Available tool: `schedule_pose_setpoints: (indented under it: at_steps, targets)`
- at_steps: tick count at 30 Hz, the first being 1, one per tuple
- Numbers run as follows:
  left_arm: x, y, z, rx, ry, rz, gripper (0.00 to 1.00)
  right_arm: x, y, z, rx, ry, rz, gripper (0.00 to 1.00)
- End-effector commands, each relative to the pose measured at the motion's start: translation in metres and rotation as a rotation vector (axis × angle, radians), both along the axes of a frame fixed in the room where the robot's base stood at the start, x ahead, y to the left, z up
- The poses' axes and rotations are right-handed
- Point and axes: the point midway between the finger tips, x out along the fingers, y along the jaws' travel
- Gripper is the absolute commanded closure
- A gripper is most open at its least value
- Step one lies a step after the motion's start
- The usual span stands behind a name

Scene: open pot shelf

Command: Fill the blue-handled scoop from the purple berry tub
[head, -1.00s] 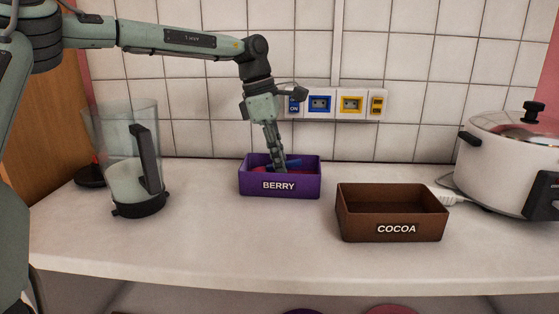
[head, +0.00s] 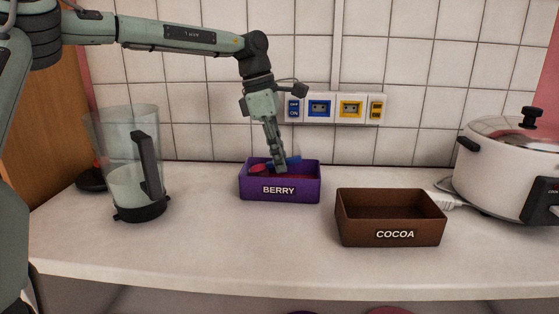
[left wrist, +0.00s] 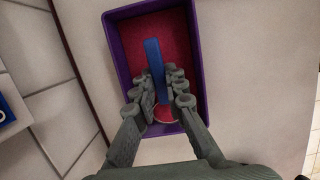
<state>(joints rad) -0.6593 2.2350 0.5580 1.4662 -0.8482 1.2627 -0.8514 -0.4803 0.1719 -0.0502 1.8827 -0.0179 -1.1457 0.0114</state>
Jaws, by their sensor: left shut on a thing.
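The purple berry tub (head: 304,188), labelled BERRY, stands on the counter near the wall and holds red powder. It also shows in the left wrist view (left wrist: 121,50). My left gripper (head: 281,167) points down into it, shut on the scoop's blue handle (left wrist: 153,55). The scoop's round bowl (left wrist: 165,114) looks red inside, low in the tub, partly covered by the fingers. How full it is, I cannot tell. My right gripper is not in view.
An open brown cocoa tub (head: 358,229) stands to the right and nearer. A clear blender jug (head: 128,190) with a black handle is at the left. A white cooker (head: 490,175) is at the right. Sockets (head: 337,108) are on the tiled wall. The front counter is clear.

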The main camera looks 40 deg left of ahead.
Motion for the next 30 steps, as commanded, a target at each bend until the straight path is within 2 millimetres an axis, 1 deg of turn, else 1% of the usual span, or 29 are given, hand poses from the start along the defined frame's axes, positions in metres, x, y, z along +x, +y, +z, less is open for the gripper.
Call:
schedule_pose_setpoints:
  at_steps: [1,5,19,30]
  targets:
    - [0.000,0.000,0.006,0.000,-0.001,0.000,1.00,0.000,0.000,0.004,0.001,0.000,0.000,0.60]
    - [0.000,0.000,0.013,0.000,-0.001,0.000,1.00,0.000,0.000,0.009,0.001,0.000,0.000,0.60]
    - [0.000,0.000,0.040,0.000,-0.001,0.000,1.00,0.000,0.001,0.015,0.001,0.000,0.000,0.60]
    - [0.000,0.000,0.061,-0.001,-0.001,0.001,1.00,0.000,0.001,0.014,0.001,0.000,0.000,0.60]
